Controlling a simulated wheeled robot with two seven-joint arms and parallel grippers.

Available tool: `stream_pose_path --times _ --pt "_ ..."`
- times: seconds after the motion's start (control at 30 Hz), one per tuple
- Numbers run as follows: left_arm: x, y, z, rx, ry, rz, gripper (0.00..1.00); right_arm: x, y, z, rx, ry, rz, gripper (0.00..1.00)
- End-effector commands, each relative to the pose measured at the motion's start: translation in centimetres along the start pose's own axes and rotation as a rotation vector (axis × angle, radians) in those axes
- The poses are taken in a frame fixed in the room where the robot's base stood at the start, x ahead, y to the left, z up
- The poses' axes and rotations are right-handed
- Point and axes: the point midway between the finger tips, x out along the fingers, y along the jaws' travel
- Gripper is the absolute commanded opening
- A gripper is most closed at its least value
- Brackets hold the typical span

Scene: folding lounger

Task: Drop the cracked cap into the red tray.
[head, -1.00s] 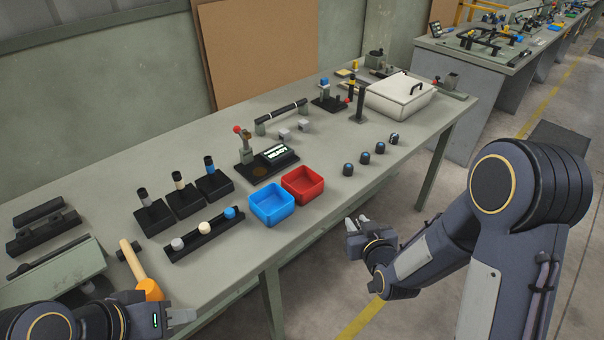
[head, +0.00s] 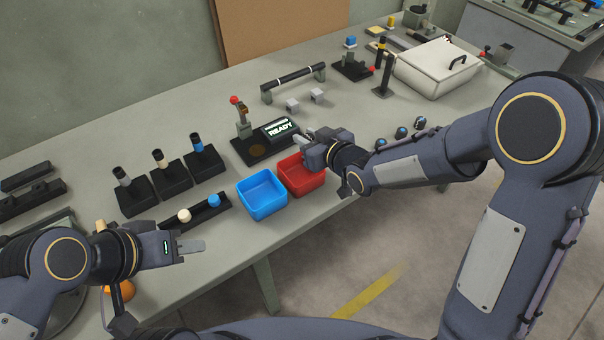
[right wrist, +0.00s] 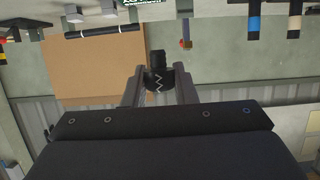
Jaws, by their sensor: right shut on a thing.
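In the right wrist view a dark cap with a white zigzag crack (right wrist: 158,80) sits between the fingers of my right gripper (right wrist: 160,90), which is shut on it. In the head view my right gripper (head: 300,142) is above the table at the back of the red tray (head: 302,176), near the lit display. The cap is hard to make out there. The red tray looks empty and stands beside the blue tray (head: 262,195). My left gripper (head: 190,248) is over the table's front left part, and its finger gap cannot be made out.
The fixture with a READY display (head: 280,129) and red-knobbed lever stands just behind the red tray. Several dark caps (head: 401,132) stand to the right, partly beside my right arm. A ball rack (head: 200,212) and black posts stand left. A white lidded box (head: 437,67) is at back right.

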Motion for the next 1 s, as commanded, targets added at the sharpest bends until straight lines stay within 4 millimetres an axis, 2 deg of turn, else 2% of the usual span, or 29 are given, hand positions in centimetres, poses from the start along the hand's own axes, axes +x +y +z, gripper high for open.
stream_pose_path --times 0.1,0.3,0.63,0.67,0.7,0.83,1.0 --pt "1.0 -0.5 0.5 0.0 0.0 0.0 0.36 0.6 0.0 1.8 0.0 -0.002 0.0 0.0" --pt "1.9 -0.9 1.0 0.0 0.0 0.0 0.36 1.3 0.0 3.7 0.0 -0.001 0.0 0.0" --pt "2.0 -0.9 1.0 0.0 0.0 0.0 0.36 1.4 0.0 4.0 0.0 0.001 0.001 0.0" --pt "2.0 -0.9 1.0 0.0 0.0 0.0 0.36 1.4 0.0 4.0 0.0 0.001 0.001 0.26" --pt "2.0 -0.9 1.0 0.0 0.0 0.0 0.36 1.4 0.0 4.0 0.0 0.001 0.001 0.31" --pt "2.0 -0.9 1.0 0.0 0.0 0.0 0.36 1.4 0.0 4.0 0.0 0.001 0.001 0.48" --pt "2.0 -0.9 1.0 0.0 0.0 0.0 0.36 1.4 0.0 4.0 0.0 0.0 0.001 0.5"
